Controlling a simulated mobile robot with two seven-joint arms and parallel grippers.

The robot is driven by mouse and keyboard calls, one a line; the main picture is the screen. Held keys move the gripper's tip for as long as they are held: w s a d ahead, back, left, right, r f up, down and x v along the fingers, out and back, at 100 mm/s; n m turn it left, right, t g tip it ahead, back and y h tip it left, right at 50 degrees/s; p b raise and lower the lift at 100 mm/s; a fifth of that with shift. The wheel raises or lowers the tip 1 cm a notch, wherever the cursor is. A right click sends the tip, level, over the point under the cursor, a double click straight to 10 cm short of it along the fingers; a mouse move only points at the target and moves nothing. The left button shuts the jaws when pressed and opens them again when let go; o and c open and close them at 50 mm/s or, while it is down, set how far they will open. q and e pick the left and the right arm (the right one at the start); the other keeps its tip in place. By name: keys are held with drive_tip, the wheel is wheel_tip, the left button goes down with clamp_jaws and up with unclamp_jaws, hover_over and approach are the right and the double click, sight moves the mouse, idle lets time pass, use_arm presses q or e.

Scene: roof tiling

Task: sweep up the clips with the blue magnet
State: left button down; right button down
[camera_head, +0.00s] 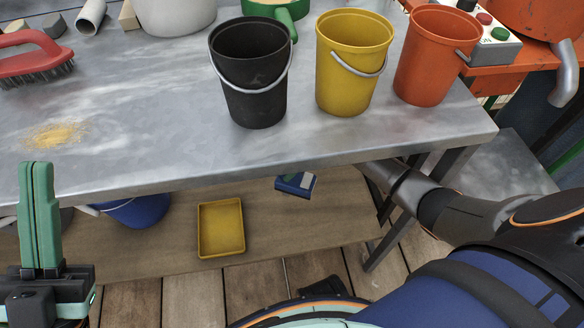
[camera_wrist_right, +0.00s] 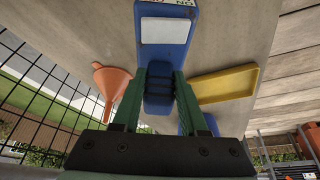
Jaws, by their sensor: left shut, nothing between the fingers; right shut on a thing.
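The blue magnet (camera_wrist_right: 165,54) is held in my right gripper (camera_wrist_right: 159,76), whose green fingers are shut on its narrow dark-blue handle. The magnet's wide block has a pale plate and lies beyond the fingertips. In the head view the magnet (camera_head: 297,184) shows just below the table's front edge, over the lower shelf. My right gripper is hidden there by the table top. My left gripper (camera_head: 40,170) is upright, shut and empty at the lower left. I cannot make out any clips in either view.
On the lower shelf (camera_head: 285,222) are a yellow tray (camera_head: 221,228) and a blue bucket (camera_head: 141,210). The funnel (camera_wrist_right: 111,82) shows in the right wrist view. The metal table (camera_head: 150,120) overhangs the shelf and carries black (camera_head: 250,75), yellow (camera_head: 352,62) and orange (camera_head: 428,60) buckets.

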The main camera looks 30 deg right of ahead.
drive_tip(key=shift+w, duration=0.25)
drive_tip(key=shift+f+b, duration=1.2)
drive_tip(key=shift+b, duration=0.25)
drive_tip(key=shift+f, duration=0.65)
drive_tip(key=shift+r, duration=0.1)
drive_tip(key=shift+r+p, duration=1.7)
drive_tip(key=shift+p, duration=0.2)
